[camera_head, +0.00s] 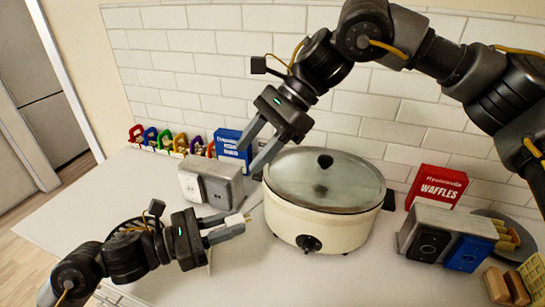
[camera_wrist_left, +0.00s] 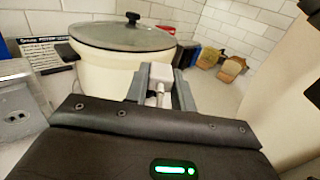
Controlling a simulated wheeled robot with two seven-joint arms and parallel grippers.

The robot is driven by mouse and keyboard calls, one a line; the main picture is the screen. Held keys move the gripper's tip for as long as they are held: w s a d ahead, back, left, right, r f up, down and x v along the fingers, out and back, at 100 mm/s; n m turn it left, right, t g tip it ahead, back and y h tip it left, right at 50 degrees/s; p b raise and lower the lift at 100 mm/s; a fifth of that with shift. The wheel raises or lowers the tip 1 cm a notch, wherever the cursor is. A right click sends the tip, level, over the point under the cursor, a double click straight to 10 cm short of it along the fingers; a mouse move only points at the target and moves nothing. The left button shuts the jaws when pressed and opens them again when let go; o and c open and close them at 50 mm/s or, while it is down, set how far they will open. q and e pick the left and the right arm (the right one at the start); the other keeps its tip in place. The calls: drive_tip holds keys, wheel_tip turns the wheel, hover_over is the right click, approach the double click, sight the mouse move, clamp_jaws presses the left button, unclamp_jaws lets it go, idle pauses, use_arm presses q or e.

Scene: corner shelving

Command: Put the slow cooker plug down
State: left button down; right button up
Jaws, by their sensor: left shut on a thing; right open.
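The cream slow cooker (camera_head: 340,230) with a glass lid and dark knob stands on the counter; it also shows in the left wrist view (camera_wrist_left: 105,75). My left gripper (camera_head: 238,226) is low over the counter, just left of the cooker's front. It is shut on the small pale slow cooker plug (camera_head: 234,219), seen between the fingers in the left wrist view (camera_wrist_left: 158,72). I cannot tell whether the plug touches the counter. My right gripper (camera_head: 250,152) is open and empty, above the left side of the cooker near the grey outlet box.
The grey outlet box (camera_head: 222,180) stands behind my left gripper. Colourful items and a blue box (camera_head: 232,146) line the back wall. The counter's left part is bare.

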use_arm(q)
drive_tip(key=shift+d, duration=0.15)
use_arm(e)
wheel_tip(320, 180, down, 13)
drive_tip(key=s+t+h, duration=0.1)
drive_tip(key=s+h, duration=0.1)
drive_tip(key=h, duration=0.1)
drive_tip(key=shift+s+a+m+h, duration=0.2)
drive_tip(key=shift+a+m+h, duration=0.2)
drive_tip(key=c, duration=0.9)
use_arm(q)
drive_tip(key=c, duration=1.1)
unclamp_jaws()
use_arm(e)
drive_tip(key=shift+c, duration=0.9)
